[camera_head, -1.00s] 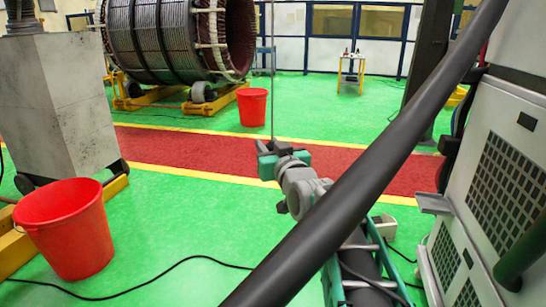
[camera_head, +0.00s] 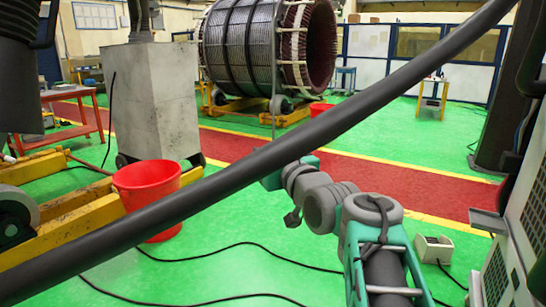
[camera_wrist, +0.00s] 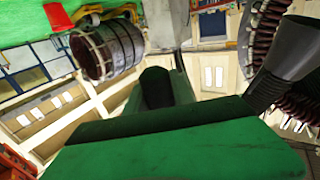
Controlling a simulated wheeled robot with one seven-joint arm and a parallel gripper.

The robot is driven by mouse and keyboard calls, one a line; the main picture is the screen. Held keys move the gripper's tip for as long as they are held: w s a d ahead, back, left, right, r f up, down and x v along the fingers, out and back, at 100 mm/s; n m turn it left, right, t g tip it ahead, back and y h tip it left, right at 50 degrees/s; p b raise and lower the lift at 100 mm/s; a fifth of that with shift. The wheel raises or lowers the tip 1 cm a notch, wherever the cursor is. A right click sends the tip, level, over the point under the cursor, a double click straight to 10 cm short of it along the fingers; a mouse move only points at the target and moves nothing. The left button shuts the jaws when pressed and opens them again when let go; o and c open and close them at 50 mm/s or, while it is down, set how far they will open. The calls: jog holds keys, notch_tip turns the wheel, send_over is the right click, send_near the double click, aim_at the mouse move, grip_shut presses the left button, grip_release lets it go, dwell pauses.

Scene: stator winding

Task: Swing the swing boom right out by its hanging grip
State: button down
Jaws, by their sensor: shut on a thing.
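A thin grey rod (camera_head: 273,118) hangs down toward my gripper (camera_head: 268,180), its upper end lost against the stator behind it. My gripper is partly hidden behind a thick black tube (camera_head: 330,125) that crosses the head view diagonally, close to the camera. I cannot tell whether this tube is the swing boom. In the wrist view, my green jaws (camera_wrist: 155,100) are shut on a short black cylinder (camera_wrist: 155,85), which appears to be the hanging grip. How the grip joins the boom is not visible.
A red bucket (camera_head: 147,190) and yellow rails (camera_head: 82,224) stand at the left, near a grey cabinet (camera_head: 155,105). The stator (camera_head: 250,45) is at the back. Black cables (camera_head: 210,258) cross the green floor. A grey machine (camera_head: 530,215) stands close at the right.

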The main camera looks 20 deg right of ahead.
jog(key=shift+a+f, duration=0.3)
jog(key=shift+f, duration=0.05)
jog(key=c, duration=1.6)
grip_release()
jog(key=shift+o, duration=1)
jog(key=shift+s+a+r, duration=0.15)
jog(key=shift+s+a, duration=0.05)
jog(key=shift+s, duration=0.1)
jog(key=o, duration=0.3)
jog(key=shift+r, duration=0.15)
jog(key=shift+d, duration=0.1)
